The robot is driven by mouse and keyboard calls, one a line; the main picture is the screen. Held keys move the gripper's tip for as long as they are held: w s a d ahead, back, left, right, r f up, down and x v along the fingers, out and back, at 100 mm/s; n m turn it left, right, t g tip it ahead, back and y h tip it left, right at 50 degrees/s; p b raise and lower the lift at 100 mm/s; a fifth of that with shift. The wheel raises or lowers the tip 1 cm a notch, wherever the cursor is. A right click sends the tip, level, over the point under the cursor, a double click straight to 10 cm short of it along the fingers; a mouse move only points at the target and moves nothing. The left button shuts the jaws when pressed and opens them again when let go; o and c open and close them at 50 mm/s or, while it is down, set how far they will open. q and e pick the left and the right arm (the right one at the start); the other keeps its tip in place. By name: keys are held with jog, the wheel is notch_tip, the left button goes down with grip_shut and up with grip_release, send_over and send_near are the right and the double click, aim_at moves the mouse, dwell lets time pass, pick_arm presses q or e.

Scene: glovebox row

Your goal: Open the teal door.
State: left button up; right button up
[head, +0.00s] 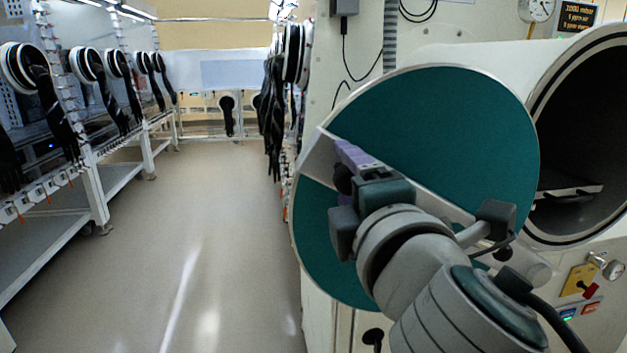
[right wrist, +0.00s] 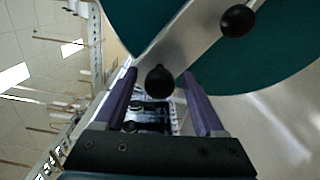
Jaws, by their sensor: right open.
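The round teal door (head: 440,120) stands swung away from the dark round chamber opening (head: 590,130), which shows to its right. A pale metal bar crosses the door's face; the bar (right wrist: 185,40) also shows in the right wrist view. It carries a black knob (right wrist: 160,82) and a second black knob (right wrist: 238,20). My right gripper (head: 352,155) is at the bar's left end, in front of the door. In the right wrist view its purple fingers are apart, with the first knob between their tips; I cannot tell whether they touch it. My left gripper is not in view.
A glovebox row with black gloves (head: 115,90) runs along the left, with more gloves (head: 273,110) just left of the door. The floor (head: 200,230) between them is clear. A yellow valve plate (head: 578,280) sits below the chamber. A gauge (head: 538,8) is above.

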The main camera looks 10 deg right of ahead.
jog(key=s, duration=1)
jog(key=shift+d+b, duration=0.15)
jog(key=shift+b, duration=0.2)
jog(key=s+d+f+m+g+h+p, duration=0.35)
jog(key=s+d+f+m+g, duration=0.35)
jog(key=d+m, duration=0.4)
jog(key=s+a+f+m+g+y+p, duration=0.25)
jog(key=s+m+g, duration=0.4)
jog(key=s, duration=0.55)
notch_tip(320, 180, up, 38)
jog(key=s+p, duration=0.1)
jog(key=p, duration=3.6)
jog(key=shift+g+y+p, duration=0.3)
jog(key=shift+g+p, duration=0.1)
jog(key=shift+g, duration=0.05)
